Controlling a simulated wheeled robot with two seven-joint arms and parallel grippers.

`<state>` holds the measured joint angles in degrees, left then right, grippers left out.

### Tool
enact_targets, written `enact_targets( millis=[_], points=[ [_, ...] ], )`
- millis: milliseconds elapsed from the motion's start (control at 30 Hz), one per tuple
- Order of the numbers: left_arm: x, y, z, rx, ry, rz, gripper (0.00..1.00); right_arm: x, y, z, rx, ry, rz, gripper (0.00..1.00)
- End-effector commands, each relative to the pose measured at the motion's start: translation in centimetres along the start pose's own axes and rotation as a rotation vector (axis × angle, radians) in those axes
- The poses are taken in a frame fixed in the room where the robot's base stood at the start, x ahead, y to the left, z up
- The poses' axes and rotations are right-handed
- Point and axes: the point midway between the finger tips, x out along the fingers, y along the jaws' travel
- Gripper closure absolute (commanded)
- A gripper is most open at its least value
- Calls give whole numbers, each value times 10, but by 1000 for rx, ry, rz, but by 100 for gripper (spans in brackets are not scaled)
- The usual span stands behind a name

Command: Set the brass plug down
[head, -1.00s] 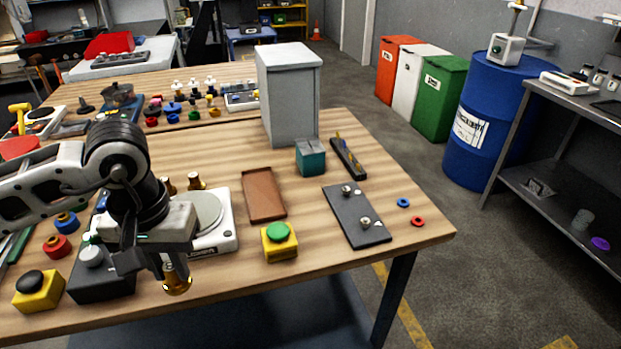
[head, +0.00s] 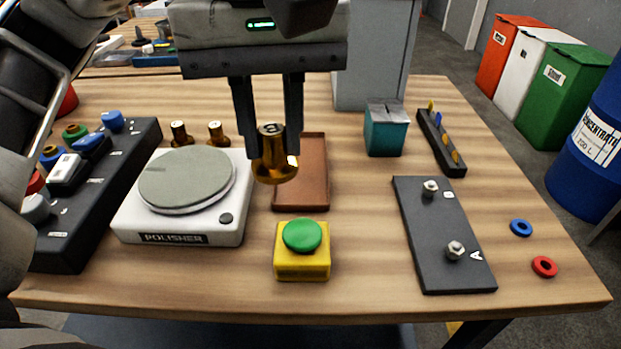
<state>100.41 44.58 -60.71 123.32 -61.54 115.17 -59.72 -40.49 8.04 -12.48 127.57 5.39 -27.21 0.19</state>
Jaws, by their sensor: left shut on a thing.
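My left gripper (head: 268,142) is shut on a brass plug (head: 274,168), holding it upright by its narrow upper part, with its wide end down. In the picture the plug overlaps the left edge of the brown tray (head: 315,175), right of the polisher (head: 190,190). The plug looks held above the table; its exact height is hard to tell. Two other brass plugs, one at the left (head: 180,133) and one at the right (head: 217,133), stand behind the polisher. My right gripper is not in view.
A yellow box with a green button (head: 302,237) stands in front of the tray. A dark plate with two bolts (head: 440,225) lies at right, near blue (head: 521,228) and red (head: 544,266) rings. A teal box (head: 385,130) and grey cabinet (head: 374,50) stand behind. A black control panel (head: 95,190) is at left.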

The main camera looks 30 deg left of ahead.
Motion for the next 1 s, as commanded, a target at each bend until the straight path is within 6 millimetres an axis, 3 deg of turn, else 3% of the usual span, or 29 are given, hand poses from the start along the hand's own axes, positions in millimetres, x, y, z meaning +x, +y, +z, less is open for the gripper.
enact_targets(
  millis=[167,467,600,733,1000],
  points=[
    [13,3,-13,-8,-3,1,100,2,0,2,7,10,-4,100],
    [43,21,-83,-11,-4,0,100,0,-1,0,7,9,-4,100],
    [70,26,-106,-6,-3,-2,100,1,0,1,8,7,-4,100],
    [88,30,-121,-5,-1,-1,100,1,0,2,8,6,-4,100],
    [104,34,-133,-5,-2,1,100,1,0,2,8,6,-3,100]
  ],
)
